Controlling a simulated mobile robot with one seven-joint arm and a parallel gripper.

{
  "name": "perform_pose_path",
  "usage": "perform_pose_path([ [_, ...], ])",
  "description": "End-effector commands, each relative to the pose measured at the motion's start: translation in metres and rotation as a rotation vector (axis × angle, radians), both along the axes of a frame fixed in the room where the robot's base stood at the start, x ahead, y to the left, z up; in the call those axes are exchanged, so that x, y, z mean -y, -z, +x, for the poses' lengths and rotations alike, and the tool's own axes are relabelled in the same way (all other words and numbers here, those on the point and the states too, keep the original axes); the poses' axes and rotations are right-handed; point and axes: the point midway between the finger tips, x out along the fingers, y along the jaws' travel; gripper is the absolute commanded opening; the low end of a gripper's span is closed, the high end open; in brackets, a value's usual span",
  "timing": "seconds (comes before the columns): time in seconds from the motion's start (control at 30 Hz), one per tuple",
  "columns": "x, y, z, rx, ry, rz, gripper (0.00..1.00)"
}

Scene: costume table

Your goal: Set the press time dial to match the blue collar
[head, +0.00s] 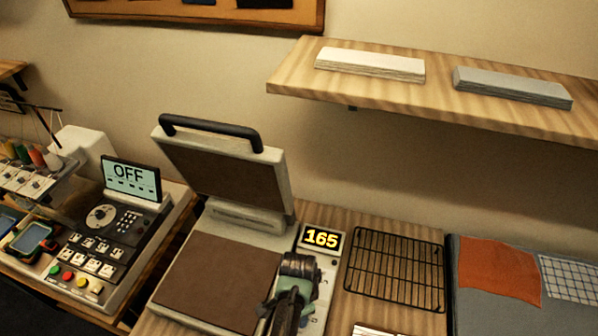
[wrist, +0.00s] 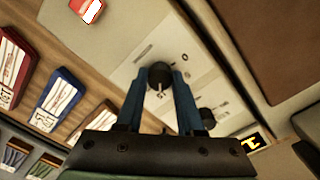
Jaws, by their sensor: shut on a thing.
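The heat press (head: 225,275) stands open, with a lit display (head: 321,238) reading 165 at its side. In the wrist view, a round black dial (wrist: 159,71) with a pale pointer mark sits on the press's light control panel (wrist: 150,40). My gripper (wrist: 160,88) has its two blue fingers on either side of this dial, shut on it. A second black dial (wrist: 208,117) is beside the right finger. In the head view my gripper (head: 300,297) is over the panel and hides the dials. I cannot make out a blue collar for certain; a blue-edged card (wrist: 62,100) lies left of the panel.
A red-edged card (wrist: 10,62) lies near the blue-edged one. A black wire rack (head: 395,268) and a grey mat (head: 468,310) with orange and checked cloth are to the right. A wooden shelf (head: 440,95) overhangs behind. An embroidery machine's console (head: 100,240), screen OFF, is left.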

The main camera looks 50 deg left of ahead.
Motion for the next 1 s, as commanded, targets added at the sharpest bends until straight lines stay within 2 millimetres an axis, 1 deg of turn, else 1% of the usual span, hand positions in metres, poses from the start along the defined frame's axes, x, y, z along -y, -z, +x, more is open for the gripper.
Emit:
perform_pose_path([
  [0.43, -0.0001, -0.0007, 0.0011, 0.002, 0.008, 0.000, 0.00],
  [0.47, -0.0001, -0.0007, 0.0011, 0.002, 0.008, 0.000, 0.42],
  [0.5, -0.0001, -0.0007, 0.0011, 0.002, 0.008, 0.000, 0.49],
  [0.6, -0.0001, -0.0006, 0.0009, 0.002, 0.008, 0.000, 0.67],
  [0.87, 0.0000, -0.0003, 0.0003, 0.001, 0.007, 0.000, 0.67],
  [1.0, -0.0005, -0.0057, 0.0009, 0.003, 0.007, 0.001, 0.67],
])
